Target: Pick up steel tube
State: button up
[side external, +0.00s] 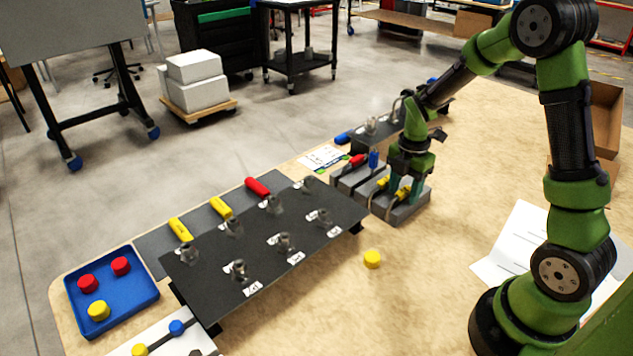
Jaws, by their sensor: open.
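My gripper (403,190) points down over the grey blocks (408,212) at the right end of the row of fixtures. Its jaws are open, with the green fingertips low among yellow fittings on the blocks. A thin, pale curved tube (374,190) rises from the blocks just left of the gripper; it looks like the steel tube, but I cannot tell for sure. I see no clear contact between tube and fingers. The gripper hides part of the blocks and whatever lies between its fingers.
A black raised plate (250,283) with several metal fittings stands left of the gripper. A blue tray (134,293) holds red and yellow caps. A yellow cap (372,259) lies on the table. White paper (512,243) lies at right.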

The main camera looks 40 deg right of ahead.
grip_shut()
jog(key=shift+r, duration=0.1)
